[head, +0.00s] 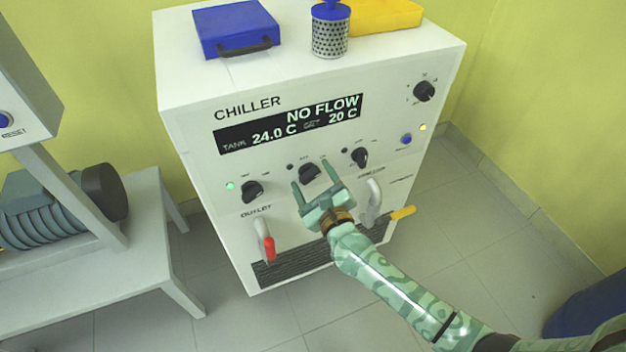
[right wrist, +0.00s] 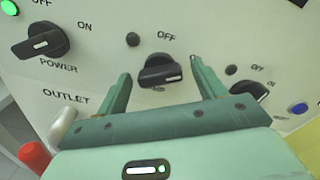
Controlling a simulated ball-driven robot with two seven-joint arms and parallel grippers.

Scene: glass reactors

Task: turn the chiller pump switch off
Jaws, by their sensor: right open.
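The white chiller (head: 195,125) shows "NO FLOW", 24.0 C and 20 C on its display (head: 290,124). Below is a row of three black knobs. The middle knob (head: 309,173) appears to be the pump switch; its lower label is mostly hidden. In the right wrist view this knob (right wrist: 160,71) has its white mark toward the right, "OFF" above it and a dark lamp (right wrist: 133,39). My right gripper (head: 312,190) is open and empty, its fingers on either side of the middle knob in the picture; contact cannot be told. My left gripper is out of view.
The power knob (head: 252,191) with a lit green lamp (head: 230,186) is left, another knob (head: 360,157) right. Below are a red-tipped outlet handle (head: 268,247) and a yellow-tipped handle (head: 403,213). A blue case (head: 235,27) and perforated canister (head: 330,35) stand on top.

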